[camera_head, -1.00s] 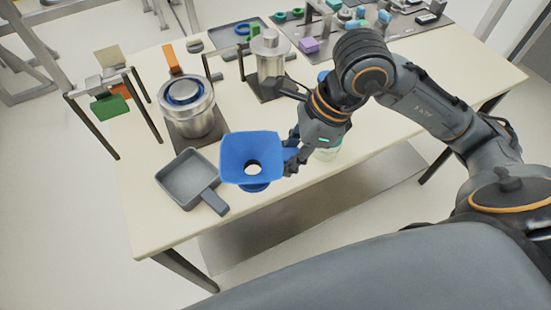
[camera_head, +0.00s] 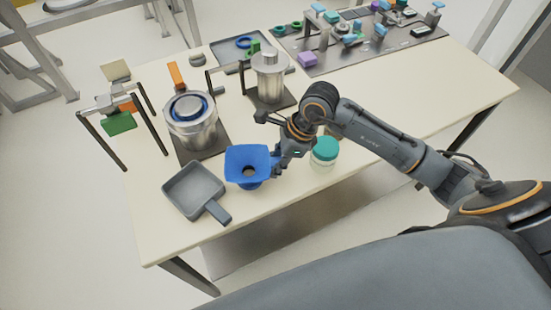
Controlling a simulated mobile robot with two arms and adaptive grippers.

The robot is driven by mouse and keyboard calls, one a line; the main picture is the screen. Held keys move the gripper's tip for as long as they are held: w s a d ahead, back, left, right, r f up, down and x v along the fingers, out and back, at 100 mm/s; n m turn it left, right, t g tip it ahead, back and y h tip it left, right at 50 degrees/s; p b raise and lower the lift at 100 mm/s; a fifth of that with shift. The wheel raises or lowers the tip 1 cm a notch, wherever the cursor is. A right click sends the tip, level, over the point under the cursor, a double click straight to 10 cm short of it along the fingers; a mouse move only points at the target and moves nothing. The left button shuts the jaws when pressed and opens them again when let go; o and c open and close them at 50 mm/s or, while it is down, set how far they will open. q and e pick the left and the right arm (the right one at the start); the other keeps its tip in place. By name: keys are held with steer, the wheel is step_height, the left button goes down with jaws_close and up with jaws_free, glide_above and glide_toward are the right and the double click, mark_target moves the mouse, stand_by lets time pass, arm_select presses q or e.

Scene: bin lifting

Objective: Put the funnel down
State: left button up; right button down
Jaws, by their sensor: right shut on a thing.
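The blue funnel (camera_head: 247,155) is upright near the front of the table, with its wide square mouth facing up. My right gripper (camera_head: 276,160) is shut on the funnel at its right side. The gripper's fingers are small and partly hidden by the funnel and the wrist. I cannot tell whether the funnel's lower end touches the tabletop. My left gripper is not in view.
A grey scoop (camera_head: 194,187) lies just left of the funnel. A jar with a teal lid (camera_head: 325,149) stands right of the gripper. Metal vessels (camera_head: 191,124) (camera_head: 269,80) stand behind. The tabletop (camera_head: 420,100) is clear at the right.

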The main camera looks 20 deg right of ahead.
steer(key=shift+f, duration=0.1)
steer(key=shift+f+b, duration=0.15)
steer(key=shift+b, duration=0.2)
steer(key=c, duration=1.1)
jaws_free()
steer(key=shift+r+p, duration=0.3)
steer(key=shift+p, duration=0.05)
steer(key=shift+d+r, duration=0.15)
steer(key=shift+r, duration=0.1)
steer(key=b+v, duration=0.2)
steer(key=v, duration=0.9)
steer(key=shift+r, duration=0.15)
steer(key=shift+s, duration=0.1)
